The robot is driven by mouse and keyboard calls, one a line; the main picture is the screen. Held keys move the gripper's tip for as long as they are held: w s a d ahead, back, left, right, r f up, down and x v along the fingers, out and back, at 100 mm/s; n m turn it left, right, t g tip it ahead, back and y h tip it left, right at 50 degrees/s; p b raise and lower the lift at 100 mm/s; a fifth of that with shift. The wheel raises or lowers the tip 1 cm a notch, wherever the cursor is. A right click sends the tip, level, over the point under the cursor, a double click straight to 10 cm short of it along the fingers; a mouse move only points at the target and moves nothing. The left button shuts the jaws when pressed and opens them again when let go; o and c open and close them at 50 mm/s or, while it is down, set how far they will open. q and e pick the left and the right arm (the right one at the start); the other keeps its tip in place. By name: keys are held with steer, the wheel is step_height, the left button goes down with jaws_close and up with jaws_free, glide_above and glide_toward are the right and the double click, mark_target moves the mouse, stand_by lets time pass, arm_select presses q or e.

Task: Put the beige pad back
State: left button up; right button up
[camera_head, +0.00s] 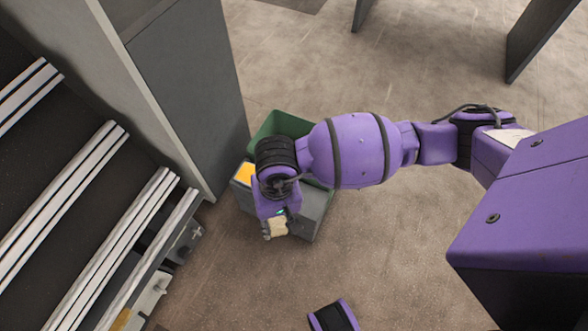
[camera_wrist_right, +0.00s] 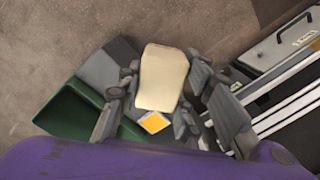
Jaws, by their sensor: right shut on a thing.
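The beige pad (camera_wrist_right: 162,78) is between the fingers of my right gripper (camera_wrist_right: 160,98) in the right wrist view. In the head view the pad (camera_head: 277,227) shows at the tip of the right gripper (camera_head: 276,222), which is shut on it. The gripper holds it over or close to a grey box (camera_head: 310,215); the gap below cannot be told. My left gripper is not in view.
A green bin (camera_head: 283,124) stands behind my right arm, beside the grey box. A yellow-orange patch (camera_head: 245,173) shows on the box's left side. Rails (camera_head: 60,190) on a dark structure fill the left. A tall grey panel (camera_head: 185,90) stands near the box. Open floor (camera_head: 400,260) lies to the right.

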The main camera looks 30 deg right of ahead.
steer(key=shift+n+t+h, duration=0.4)
steer(key=shift+n+h, duration=0.1)
steer(key=w+d+f+b, duration=0.2)
steer(key=w+f, duration=0.2)
steer(key=w, duration=0.1)
steer(key=w+d+f+b, duration=0.3)
steer(key=w+f, duration=0.1)
steer(key=f, duration=0.1)
steer(key=w+d+f+b, duration=0.2)
steer(key=w+f+b, duration=0.1)
steer(key=w+f, duration=0.1)
steer(key=shift+w+d+f, duration=0.15)
steer(key=shift+w+f, duration=0.15)
steer(key=shift+w, duration=0.5)
steer(key=shift+w+d+f, duration=0.15)
steer(key=shift+w+f, duration=0.1)
steer(key=shift+w, duration=0.05)
step_height(320, 180, down, 4)
steer(key=shift+w+r+b, duration=0.15)
steer(key=shift+b, duration=0.8)
steer(key=shift+w+d, duration=0.1)
steer(key=o, duration=0.6)
steer(key=shift+c, duration=0.2)
steer(key=o, duration=0.5)
steer(key=shift+c, duration=0.2)
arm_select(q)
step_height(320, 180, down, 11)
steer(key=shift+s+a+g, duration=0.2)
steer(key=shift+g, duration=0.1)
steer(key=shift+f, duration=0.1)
